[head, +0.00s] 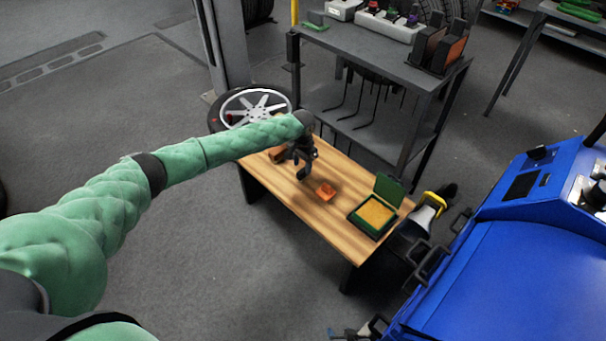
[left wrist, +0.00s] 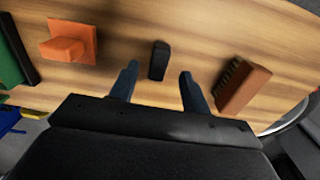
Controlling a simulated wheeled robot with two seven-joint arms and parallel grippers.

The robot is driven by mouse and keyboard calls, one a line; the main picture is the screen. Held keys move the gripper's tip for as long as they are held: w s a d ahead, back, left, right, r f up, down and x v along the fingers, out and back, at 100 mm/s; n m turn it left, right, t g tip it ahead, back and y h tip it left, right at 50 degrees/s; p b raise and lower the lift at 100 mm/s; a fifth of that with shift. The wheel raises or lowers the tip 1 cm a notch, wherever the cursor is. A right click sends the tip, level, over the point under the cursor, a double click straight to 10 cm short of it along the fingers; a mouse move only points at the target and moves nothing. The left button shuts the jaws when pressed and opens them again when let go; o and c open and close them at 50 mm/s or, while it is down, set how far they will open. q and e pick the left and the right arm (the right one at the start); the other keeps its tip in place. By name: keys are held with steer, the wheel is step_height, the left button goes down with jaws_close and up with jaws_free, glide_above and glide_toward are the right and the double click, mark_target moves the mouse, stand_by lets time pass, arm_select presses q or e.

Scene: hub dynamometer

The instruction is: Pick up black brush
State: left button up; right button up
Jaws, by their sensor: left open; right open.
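A small black block-like object (left wrist: 159,58), which I take for the black brush, lies on the wooden table; no bristles show on it. My left gripper (left wrist: 158,76) is open above the table, with one dark blue finger on each side of the black object in the left wrist view. I see no contact between fingers and object. In the head view my left gripper (head: 303,170) is over the table's left half and hides the black object or blends with it. My right gripper (head: 350,331) is open and empty at the bottom edge, far from the table.
A brown brush (left wrist: 243,88) lies close to one finger. An orange piece (left wrist: 70,46) lies on the other side. A green case (head: 361,223) with a yellow inside stands open at the table's right end. A grey shelf (head: 412,82) stands behind; a blue machine (head: 500,270) is at right.

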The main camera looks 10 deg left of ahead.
mark_target(302, 170)
arm_select(q)
steer(key=shift+f, duration=2.3)
steer(key=shift+s, duration=0.1)
jaws_close()
